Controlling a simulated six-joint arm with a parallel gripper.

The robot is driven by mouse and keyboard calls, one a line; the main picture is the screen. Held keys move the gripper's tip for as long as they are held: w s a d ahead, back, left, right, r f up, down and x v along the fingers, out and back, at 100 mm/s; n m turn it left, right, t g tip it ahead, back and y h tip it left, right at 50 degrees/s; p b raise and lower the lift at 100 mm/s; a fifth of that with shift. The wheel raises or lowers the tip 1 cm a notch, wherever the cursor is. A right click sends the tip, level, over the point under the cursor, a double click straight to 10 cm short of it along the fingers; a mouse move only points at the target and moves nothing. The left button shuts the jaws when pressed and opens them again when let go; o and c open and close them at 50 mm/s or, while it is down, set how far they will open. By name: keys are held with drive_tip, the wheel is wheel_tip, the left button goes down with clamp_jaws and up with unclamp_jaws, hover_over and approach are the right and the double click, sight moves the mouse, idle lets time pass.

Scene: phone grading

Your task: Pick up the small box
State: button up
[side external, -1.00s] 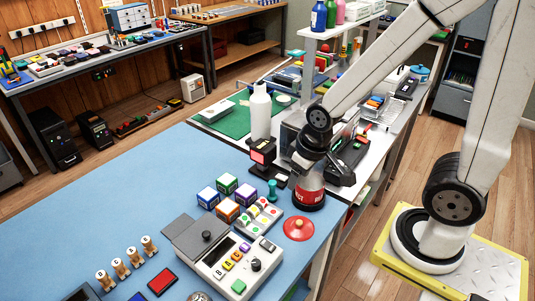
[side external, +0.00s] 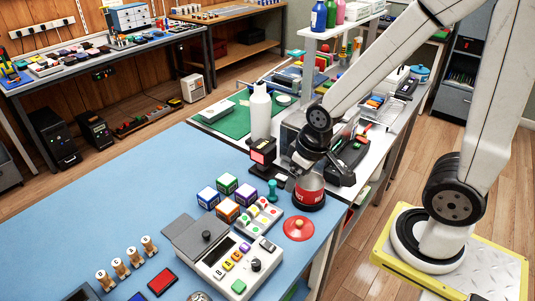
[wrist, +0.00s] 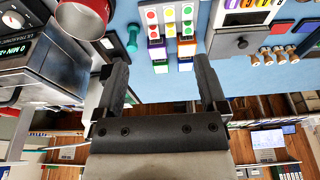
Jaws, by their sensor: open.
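Several small cube boxes stand close together on the blue mat in the side view: a green one (side external: 227,183), a blue one (side external: 208,198), an orange one (side external: 227,210) and a purple one (side external: 246,194). I cannot tell which is the small box meant. They also show in the wrist view as a small cluster of boxes (wrist: 171,54), seen between my fingers but apart from them. My gripper (wrist: 160,64) is open and empty. In the side view my arm's end is behind and right of the boxes, above a red can (side external: 309,190), and its fingers are hard to make out.
A teal stamp (side external: 272,190) and a panel with coloured dots (side external: 261,216) stand beside the boxes. A red button (side external: 299,228), a grey console (side external: 230,258) and a white bottle (side external: 260,112) are near. The left of the blue mat (side external: 120,205) is mostly clear.

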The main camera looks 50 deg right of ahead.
drive_tip(key=shift+w, duration=0.1)
drive_tip(key=m+g+y, duration=0.1)
drive_tip(key=m+g, duration=0.2)
drive_tip(key=m, duration=1.4)
hover_over(227, 206)
drive_tip(key=d, duration=0.1)
drive_tip(key=f, duration=1.1)
drive_tip(key=shift+s+d, duration=0.1)
drive_tip(key=shift+s, duration=0.2)
drive_tip(key=shift+w+f+m, duration=0.2)
drive_tip(key=shift+f+m, duration=0.1)
drive_tip(key=shift+m, duration=0.2)
drive_tip(key=shift+f, duration=0.1)
drive_tip(key=shift+a+f, duration=0.25)
drive_tip(key=shift+f, duration=0.95)
drive_tip(key=shift+f, duration=0.15)
drive_tip(key=shift+w+a+f, duration=0.1)
drive_tip(key=shift+a+f, duration=0.05)
drive_tip(key=shift+f, duration=1.05)
drive_tip(key=shift+a+f, duration=0.15)
drive_tip(key=shift+f, duration=1.05)
